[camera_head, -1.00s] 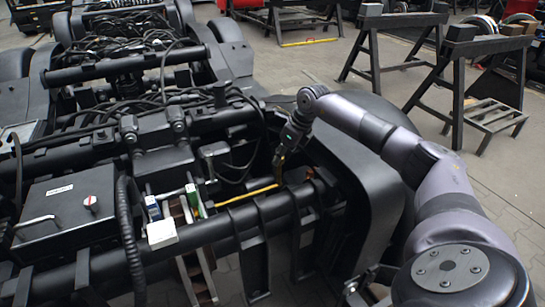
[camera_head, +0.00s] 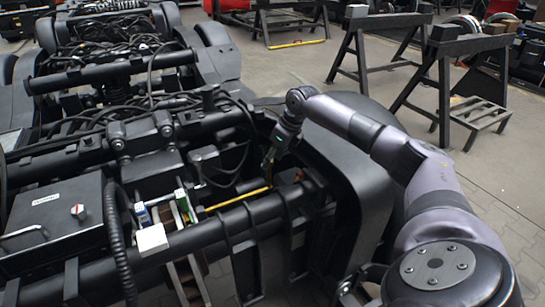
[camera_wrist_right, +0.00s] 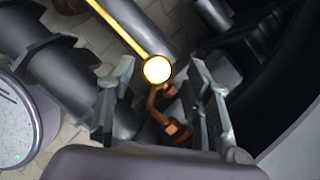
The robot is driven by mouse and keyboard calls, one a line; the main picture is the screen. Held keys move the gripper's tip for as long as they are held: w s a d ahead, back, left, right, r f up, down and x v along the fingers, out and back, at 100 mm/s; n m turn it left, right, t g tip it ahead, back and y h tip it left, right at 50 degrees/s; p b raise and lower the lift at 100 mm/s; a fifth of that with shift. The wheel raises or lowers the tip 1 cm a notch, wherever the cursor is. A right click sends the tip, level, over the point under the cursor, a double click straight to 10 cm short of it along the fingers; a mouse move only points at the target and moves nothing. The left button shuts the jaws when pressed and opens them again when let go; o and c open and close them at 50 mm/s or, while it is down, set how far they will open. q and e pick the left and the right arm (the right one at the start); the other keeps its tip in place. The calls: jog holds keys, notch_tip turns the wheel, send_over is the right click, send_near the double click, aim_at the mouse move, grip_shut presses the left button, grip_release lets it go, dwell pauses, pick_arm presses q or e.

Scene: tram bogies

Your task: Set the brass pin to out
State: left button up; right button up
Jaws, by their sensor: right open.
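My right gripper (camera_head: 267,166) points down into the bogie frame beside the right end of a thin yellow rod (camera_head: 237,200). In the right wrist view its fingers (camera_wrist_right: 162,72) stand open. The yellow rod (camera_wrist_right: 120,28) ends in a bright round knob (camera_wrist_right: 157,70) between the fingertips. A bent copper-brown piece (camera_wrist_right: 165,118) shows below the knob, also between the fingers. I cannot tell for sure which of these is the brass pin, or whether a finger touches either. My left gripper is not in view.
A black box with a knob (camera_head: 60,220) and a white block (camera_head: 151,239) sit on the left of the bogie (camera_head: 200,235). A curved dark guard (camera_head: 365,190) stands right of the gripper. Black trestles (camera_head: 440,75) stand on the open floor behind.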

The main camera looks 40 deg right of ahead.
jog(key=v, duration=1.1)
jog(key=shift+s+r, duration=0.2)
jog(key=shift+r, duration=0.15)
jog(key=shift+d, duration=0.15)
